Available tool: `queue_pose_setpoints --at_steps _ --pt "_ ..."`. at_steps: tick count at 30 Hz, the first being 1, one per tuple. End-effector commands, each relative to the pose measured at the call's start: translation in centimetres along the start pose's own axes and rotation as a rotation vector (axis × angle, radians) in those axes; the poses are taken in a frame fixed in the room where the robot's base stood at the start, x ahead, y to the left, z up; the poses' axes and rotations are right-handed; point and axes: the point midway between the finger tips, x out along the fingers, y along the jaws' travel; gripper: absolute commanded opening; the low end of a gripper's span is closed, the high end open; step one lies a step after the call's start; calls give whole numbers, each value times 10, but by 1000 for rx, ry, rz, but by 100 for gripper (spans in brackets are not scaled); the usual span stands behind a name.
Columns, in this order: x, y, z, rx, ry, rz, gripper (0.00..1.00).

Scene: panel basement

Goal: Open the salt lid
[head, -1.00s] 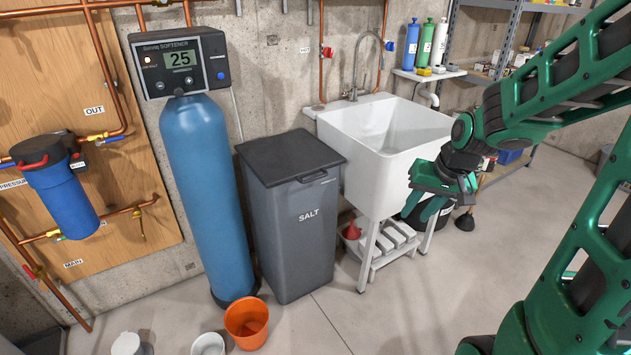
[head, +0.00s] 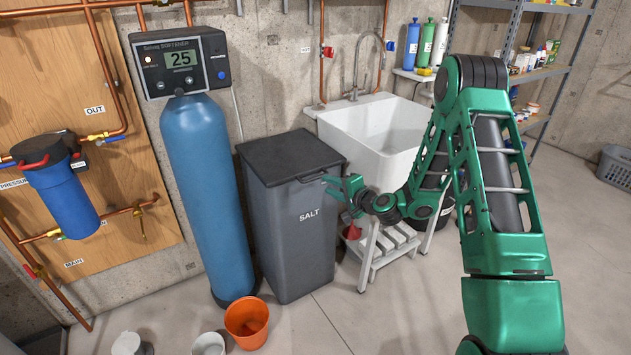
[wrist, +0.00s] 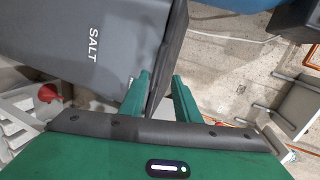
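The salt bin (head: 292,235) is a grey tub marked SALT, with a flat dark lid (head: 285,152) lying shut on top. My gripper (head: 331,185) is at the lid's front right corner. In the wrist view, my gripper (wrist: 160,84) is open with its two green fingers apart. The edge of the lid (wrist: 173,45) runs between them, one finger on the bin-wall (wrist: 100,40) side and the other on the lid's top side. Whether either finger touches the lid is unclear.
A white sink (head: 365,140) stands right of the bin, with a white step stool (head: 388,245) below it. A blue softener tank (head: 205,190) is close on the bin's left. An orange bucket (head: 247,322) is on the floor in front. The floor at front right is clear.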

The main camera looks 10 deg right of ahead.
Motion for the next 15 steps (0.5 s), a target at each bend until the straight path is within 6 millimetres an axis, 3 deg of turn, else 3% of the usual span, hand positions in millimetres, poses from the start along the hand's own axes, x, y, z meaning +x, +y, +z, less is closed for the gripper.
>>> queue_pose_setpoints --at_steps 8,15 --pt "14 12 -8 108 61 -50 29" --pt "45 10 -10 105 60 -53 29"
